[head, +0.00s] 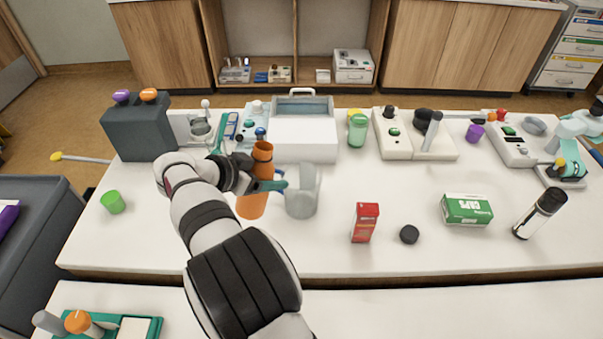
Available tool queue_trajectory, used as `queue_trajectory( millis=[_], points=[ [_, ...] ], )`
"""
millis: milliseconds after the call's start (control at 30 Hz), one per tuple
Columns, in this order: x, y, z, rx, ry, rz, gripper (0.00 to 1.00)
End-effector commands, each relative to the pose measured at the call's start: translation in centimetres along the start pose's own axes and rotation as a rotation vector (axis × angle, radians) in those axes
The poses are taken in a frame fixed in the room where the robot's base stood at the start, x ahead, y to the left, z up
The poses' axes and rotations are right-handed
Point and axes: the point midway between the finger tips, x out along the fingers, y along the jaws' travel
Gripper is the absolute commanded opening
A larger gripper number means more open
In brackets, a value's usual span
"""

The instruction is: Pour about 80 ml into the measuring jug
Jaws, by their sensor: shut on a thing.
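My gripper (270,180) is shut on an orange bottle (253,205), with one teal finger across its front. The bottle stands nearly upright, leaning slightly to the right at the top. Whether its base touches the table I cannot tell. The measuring jug (303,195), grey and translucent, stands upright on the table just right of the bottle. My fingertips reach close to the jug's left side; whether they touch it is unclear. The liquid level in either vessel cannot be made out.
A green cup (113,202) is left. A white case (305,138) and devices line the back.

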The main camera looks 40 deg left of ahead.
Motion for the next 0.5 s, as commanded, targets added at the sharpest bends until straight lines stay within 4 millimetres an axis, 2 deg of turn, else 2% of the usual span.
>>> queue_trajectory(
  millis=[500],
  points=[
    [-0.5,0.0,-1.9,0.085,-0.320,-0.035,0.03]
  ],
)
